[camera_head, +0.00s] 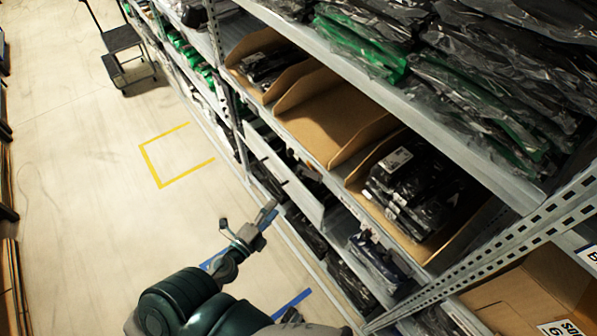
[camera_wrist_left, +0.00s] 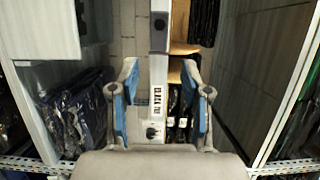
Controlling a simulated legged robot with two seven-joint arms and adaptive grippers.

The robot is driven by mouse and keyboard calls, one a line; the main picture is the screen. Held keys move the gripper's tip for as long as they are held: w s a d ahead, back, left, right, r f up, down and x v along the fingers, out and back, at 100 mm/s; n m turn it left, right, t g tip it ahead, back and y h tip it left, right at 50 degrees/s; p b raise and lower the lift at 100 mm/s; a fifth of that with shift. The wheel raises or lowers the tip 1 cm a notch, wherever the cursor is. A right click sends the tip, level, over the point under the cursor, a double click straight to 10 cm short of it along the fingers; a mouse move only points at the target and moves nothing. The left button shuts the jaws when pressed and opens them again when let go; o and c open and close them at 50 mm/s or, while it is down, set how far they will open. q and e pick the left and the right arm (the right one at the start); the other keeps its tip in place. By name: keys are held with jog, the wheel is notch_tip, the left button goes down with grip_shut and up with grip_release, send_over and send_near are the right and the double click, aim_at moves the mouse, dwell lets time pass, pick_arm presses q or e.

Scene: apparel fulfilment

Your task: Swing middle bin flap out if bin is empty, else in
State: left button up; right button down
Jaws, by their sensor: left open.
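The middle bin (camera_head: 318,118) is a cardboard bin on the shelf in the head view. Its visible inside is bare brown board, with no packages showing. A white panel (camera_head: 286,178) stands along the shelf front below the bins; I cannot tell whether it is the middle bin's flap. My left gripper (camera_head: 248,222) is in the aisle, left of the panel and apart from it. In the left wrist view, the gripper (camera_wrist_left: 160,78) is open, with blue-padded fingers on either side of a labelled grey strip (camera_wrist_left: 158,65). I cannot tell whether they touch it. My right gripper is not in view.
Neighbouring bins hold dark packages: the far-left bin (camera_head: 262,64) and the near-right bin (camera_head: 408,190). Bagged clothes (camera_head: 480,80) fill the upper shelf. A perforated rack post (camera_head: 510,232) stands at lower right.

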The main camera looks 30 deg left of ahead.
aim_at(298, 176)
pick_arm(q)
jog(key=w+p, duration=0.4)
jog(key=w, duration=1.1)
jog(key=shift+p, duration=0.4)
jog(key=shift+w+d, duration=0.25)
jog(key=shift+w, duration=0.1)
jog(key=shift+a+f, duration=0.1)
jog(key=shift+a, duration=0.1)
grip_shut()
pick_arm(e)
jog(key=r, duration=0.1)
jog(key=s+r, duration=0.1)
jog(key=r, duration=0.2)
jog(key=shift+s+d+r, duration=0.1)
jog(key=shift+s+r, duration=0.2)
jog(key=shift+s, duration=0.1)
